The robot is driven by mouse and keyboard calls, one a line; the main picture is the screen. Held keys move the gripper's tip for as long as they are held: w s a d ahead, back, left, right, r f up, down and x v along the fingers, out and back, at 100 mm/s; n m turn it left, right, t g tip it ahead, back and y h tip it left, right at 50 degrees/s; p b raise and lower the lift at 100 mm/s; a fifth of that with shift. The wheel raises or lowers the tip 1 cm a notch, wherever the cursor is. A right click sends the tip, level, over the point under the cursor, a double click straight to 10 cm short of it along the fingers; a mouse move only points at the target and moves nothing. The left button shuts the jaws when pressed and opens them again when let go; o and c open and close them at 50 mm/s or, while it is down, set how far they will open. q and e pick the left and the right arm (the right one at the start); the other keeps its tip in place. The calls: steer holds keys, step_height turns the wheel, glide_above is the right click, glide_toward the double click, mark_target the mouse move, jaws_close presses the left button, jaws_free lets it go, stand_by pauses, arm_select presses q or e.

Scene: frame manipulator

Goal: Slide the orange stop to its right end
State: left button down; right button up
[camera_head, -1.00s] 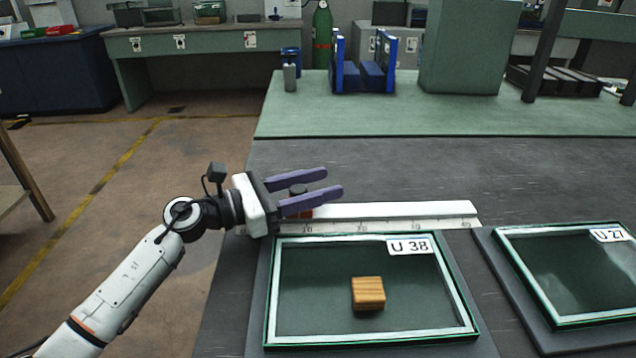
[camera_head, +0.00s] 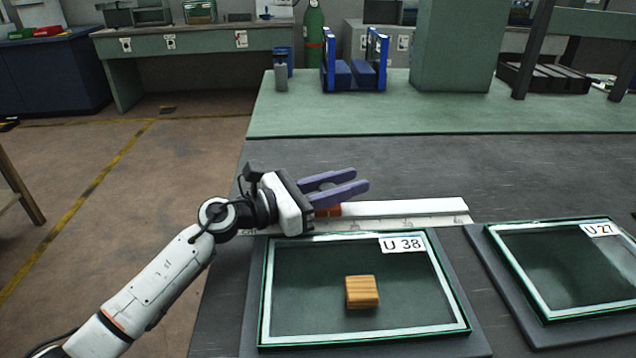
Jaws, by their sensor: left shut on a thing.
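The orange stop (camera_head: 331,211) sits on the white ruled rail (camera_head: 420,209), left of the rail's middle, and is partly hidden behind my left gripper. My left gripper (camera_head: 360,180) reaches in from the left with its two purple fingers pointing right, above the rail. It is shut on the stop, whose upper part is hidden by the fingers. The rail is clear to the right of the stop up to its right end. My right gripper is not in view.
A glass-topped frame marked U 38 (camera_head: 437,275) lies in front of the rail with a wooden block (camera_head: 362,292) on it. A second frame marked U 27 (camera_head: 515,280) lies to the right. The dark worktop behind the rail is bare.

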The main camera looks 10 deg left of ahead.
arm_select(q)
steer(key=shift+w+d, duration=0.25)
steer(key=shift+d, duration=0.95)
steer(key=c, duration=1.5)
jaws_free()
steer(key=shift+o, duration=0.2)
steer(key=shift+s+a, duration=0.1)
steer(key=shift+a, duration=0.05)
steer(key=v, duration=1)
steer(key=shift+s+b, duration=0.1)
steer(key=shift+b, duration=0.25)
